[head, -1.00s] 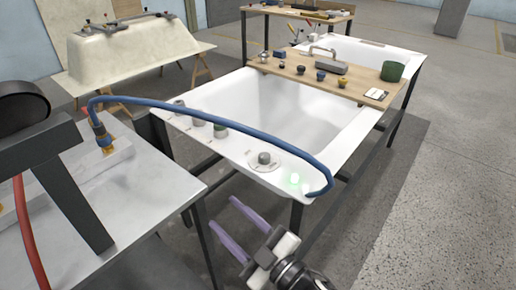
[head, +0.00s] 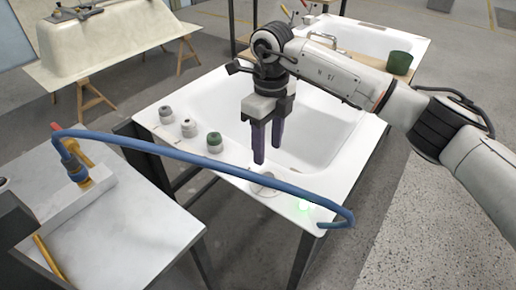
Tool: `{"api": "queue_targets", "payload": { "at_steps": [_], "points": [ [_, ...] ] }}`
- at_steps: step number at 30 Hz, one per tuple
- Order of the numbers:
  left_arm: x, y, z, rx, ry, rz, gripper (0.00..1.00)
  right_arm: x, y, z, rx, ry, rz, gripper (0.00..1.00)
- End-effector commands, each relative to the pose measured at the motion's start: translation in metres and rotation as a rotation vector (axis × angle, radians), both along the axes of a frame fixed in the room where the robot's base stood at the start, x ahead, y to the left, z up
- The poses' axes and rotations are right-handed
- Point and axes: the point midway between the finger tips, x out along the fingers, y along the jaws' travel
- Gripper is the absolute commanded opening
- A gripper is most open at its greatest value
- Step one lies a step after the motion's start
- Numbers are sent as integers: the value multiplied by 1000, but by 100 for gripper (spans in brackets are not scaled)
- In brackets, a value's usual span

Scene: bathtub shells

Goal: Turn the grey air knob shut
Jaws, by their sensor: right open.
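A round dial plate (head: 263,181) lies on the near rim of the white tub, with a small grey knob on it. The blue hose and my gripper partly cover it, so the knob's setting cannot be read. My right gripper (head: 267,154) points down over the tub with its two dark purple fingers apart and empty. Its fingertips are just above and behind the dial plate in the picture. I cannot tell whether they touch anything. My left gripper is not in view.
A blue hose (head: 200,163) arches from a brass fitting on the left table (head: 140,225) across the rim. A green light (head: 304,206) glows near the corner.

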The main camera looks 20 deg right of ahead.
Motion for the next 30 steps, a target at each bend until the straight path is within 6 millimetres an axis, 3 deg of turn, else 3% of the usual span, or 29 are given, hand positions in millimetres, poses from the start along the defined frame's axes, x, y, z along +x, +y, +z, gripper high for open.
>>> {"api": "queue_targets", "payload": {
  "at_steps": [3,10,18,30],
  "points": [
    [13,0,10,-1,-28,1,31,1,-3,-3,-12,-2,-2,46],
    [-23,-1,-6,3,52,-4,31,-1,-3,-41,-11,1,-1,46],
    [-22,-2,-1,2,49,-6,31,-1,-2,-85,-7,-2,-1,46],
    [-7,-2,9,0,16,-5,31,-1,-2,-99,-8,-5,0,46]
  ]
}}
